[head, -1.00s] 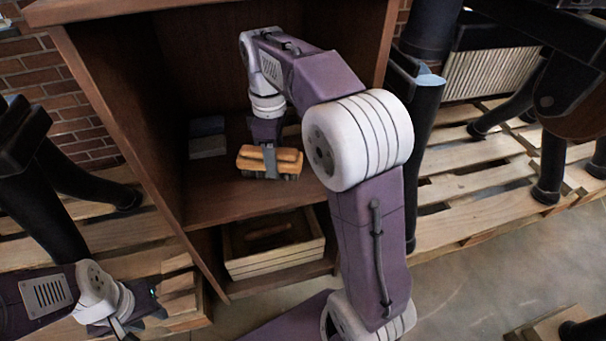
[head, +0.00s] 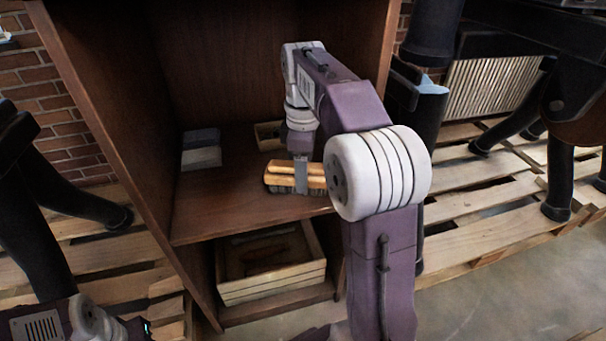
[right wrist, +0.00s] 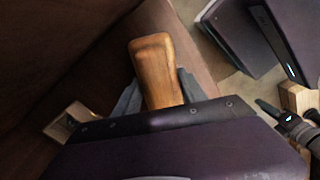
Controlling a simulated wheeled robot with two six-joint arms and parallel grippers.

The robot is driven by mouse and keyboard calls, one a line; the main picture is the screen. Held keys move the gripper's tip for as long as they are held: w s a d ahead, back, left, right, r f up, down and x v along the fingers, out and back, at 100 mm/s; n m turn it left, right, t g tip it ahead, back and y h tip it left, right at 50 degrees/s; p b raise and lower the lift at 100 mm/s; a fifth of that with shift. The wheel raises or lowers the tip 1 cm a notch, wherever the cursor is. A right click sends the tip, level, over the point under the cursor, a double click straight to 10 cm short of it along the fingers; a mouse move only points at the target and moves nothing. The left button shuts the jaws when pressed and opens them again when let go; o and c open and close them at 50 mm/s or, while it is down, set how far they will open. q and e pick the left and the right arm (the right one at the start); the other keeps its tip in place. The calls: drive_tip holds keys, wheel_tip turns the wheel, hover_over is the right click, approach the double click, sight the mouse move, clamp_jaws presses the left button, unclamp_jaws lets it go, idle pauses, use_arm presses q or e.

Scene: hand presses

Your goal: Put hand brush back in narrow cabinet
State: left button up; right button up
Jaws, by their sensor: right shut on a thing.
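The hand brush (head: 283,178) has a light wooden handle and back with dark bristles below. My right gripper (head: 301,178) is shut on it, at the front part of the cabinet's upper shelf. In the right wrist view the brush's wooden end (right wrist: 154,66) sticks out between the fingers (right wrist: 155,92). I cannot tell whether the bristles touch the shelf. The narrow cabinet (head: 230,214) is dark brown wood with an open front. My left arm shows at the lower left of the head view, but its gripper is out of the picture.
A small wooden box (head: 268,134) stands behind the brush. A slatted crate (head: 272,286) fills the lower compartment. Pallets (head: 490,200) flank the cabinet. The shelf between blocks and brush is clear.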

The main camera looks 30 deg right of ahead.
drive_tip(key=o, duration=1.3)
drive_tip(key=shift+f, duration=0.1)
wheel_tip(320, 180, up, 8)
drive_tip(key=p, duration=0.7)
drive_tip(key=shift+f, duration=0.1)
drive_tip(key=shift+a, duration=0.1)
